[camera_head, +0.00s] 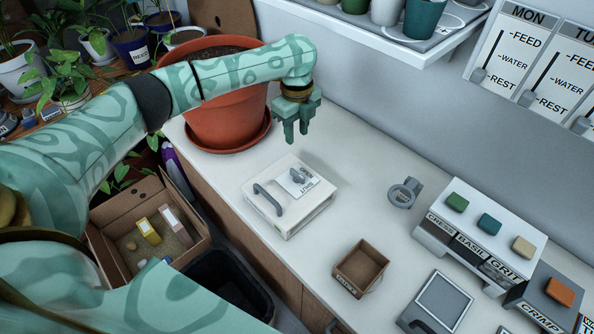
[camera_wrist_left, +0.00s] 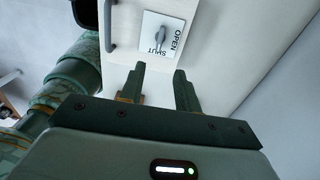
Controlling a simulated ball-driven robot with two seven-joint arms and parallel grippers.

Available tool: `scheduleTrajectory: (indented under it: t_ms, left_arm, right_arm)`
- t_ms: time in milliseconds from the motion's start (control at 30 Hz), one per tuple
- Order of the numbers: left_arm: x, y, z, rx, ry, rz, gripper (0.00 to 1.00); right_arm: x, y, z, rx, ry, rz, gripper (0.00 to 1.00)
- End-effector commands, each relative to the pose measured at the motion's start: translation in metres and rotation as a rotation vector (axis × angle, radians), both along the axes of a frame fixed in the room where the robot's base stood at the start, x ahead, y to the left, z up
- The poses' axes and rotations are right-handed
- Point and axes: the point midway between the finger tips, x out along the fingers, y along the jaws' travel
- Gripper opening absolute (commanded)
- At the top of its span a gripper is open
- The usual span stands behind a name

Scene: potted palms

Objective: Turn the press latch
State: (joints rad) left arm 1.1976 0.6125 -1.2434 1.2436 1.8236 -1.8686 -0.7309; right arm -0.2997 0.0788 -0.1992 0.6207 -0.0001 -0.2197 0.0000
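The press (camera_head: 275,220) is a white box on the white counter, with a grey bar handle (camera_head: 268,198) on its top. Its grey latch (camera_head: 298,175) sits on a small plate marked OPEN and SHUT. In the left wrist view the latch (camera_wrist_left: 160,36) lies beyond the fingertips, its lower end near the word SHUT. My left gripper (camera_head: 296,138) points down, above and behind the press. Its two fingers (camera_wrist_left: 159,88) are apart with nothing between them, and they do not touch the latch. My right gripper is not in view.
A large terracotta pot (camera_head: 228,115) stands close behind my left forearm. A small brown box (camera_head: 361,268), a grey ring-shaped thing (camera_head: 403,192) and a labelled button unit (camera_head: 470,240) stand to the right. The counter between press and wall is clear.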

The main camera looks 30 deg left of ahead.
Motion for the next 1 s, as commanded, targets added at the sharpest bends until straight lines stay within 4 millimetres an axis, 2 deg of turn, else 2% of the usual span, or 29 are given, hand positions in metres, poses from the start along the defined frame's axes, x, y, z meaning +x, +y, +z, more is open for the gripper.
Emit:
scheduleTrajectory:
  t_ms: [167,400,600,800,1000]
  left_arm:
    - [-0.001,0.000,-0.037,0.000,0.005,0.001,0.33]
    - [-0.001,-0.001,-0.101,-0.001,0.006,0.002,0.33]
    - [-0.001,-0.001,-0.140,-0.001,0.003,0.002,0.33]
    - [0.000,-0.001,-0.157,-0.002,0.002,0.002,0.33]
    - [0.000,-0.001,-0.158,-0.002,0.001,0.001,0.33]
  right_arm:
    - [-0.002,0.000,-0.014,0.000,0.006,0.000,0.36]
    - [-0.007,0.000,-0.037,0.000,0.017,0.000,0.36]
    - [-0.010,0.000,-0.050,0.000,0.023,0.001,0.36]
    - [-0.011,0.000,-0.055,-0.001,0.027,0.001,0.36]
    - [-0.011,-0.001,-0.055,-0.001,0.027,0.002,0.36]
